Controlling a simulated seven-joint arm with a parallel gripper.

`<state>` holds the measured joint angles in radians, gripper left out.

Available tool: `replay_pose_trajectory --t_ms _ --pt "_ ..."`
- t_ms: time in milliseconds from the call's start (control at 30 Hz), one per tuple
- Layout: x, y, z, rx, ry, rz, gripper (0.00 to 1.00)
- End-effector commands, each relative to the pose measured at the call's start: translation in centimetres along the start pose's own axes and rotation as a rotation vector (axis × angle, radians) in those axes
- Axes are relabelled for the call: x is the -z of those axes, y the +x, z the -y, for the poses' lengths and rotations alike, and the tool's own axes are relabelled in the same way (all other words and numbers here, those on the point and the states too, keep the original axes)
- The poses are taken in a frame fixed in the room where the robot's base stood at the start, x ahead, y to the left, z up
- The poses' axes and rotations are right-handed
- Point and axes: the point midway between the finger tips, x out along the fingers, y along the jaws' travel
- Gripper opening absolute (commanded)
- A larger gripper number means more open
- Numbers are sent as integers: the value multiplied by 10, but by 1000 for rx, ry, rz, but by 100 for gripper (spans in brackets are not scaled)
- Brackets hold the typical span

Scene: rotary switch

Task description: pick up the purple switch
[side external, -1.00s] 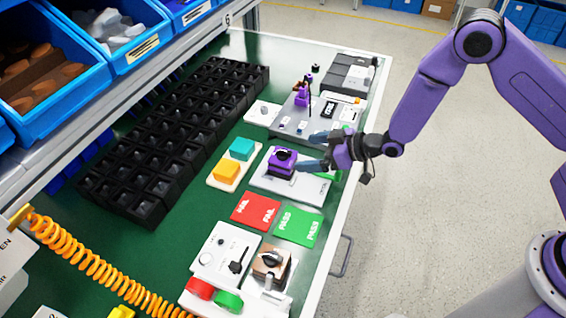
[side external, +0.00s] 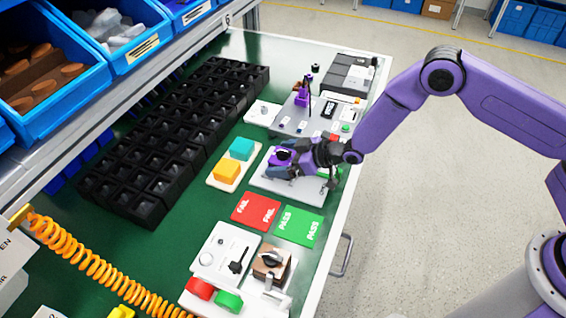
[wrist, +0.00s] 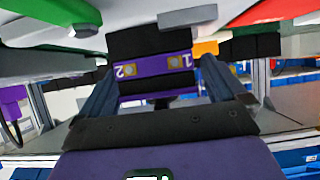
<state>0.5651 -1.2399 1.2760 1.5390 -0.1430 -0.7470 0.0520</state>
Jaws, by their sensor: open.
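The purple switch (side external: 275,157), with a dark knob on top, sits on a pale fixture plate (side external: 295,188) in the side view, partly hidden by my gripper. My gripper (side external: 289,161) is low over the plate, with its fingers reaching level from the right around the switch. In the wrist view, the switch (wrist: 155,69) shows as a black body with a purple band marked 1 and 2, upside down. It lies between the two spread fingers of my gripper (wrist: 160,85). I cannot tell whether either finger touches it.
Yellow (side external: 227,171) and teal (side external: 242,149) blocks stand left of the switch. The red FAIL (side external: 256,211) and green PASS (side external: 299,226) cards lie in front. A grey board (side external: 290,125) with parts is behind; black bins (side external: 180,130) fill the left.

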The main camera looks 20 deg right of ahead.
Motion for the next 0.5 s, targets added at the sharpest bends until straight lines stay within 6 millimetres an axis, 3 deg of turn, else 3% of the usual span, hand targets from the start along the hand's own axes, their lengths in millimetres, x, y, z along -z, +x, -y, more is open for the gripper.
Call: replay_pose_trajectory --t_ms 267,467,500 --pt "0 2 0 0 0 1 98" --pt "0 2 0 0 0 1 37" --pt "0 2 0 0 0 1 37"
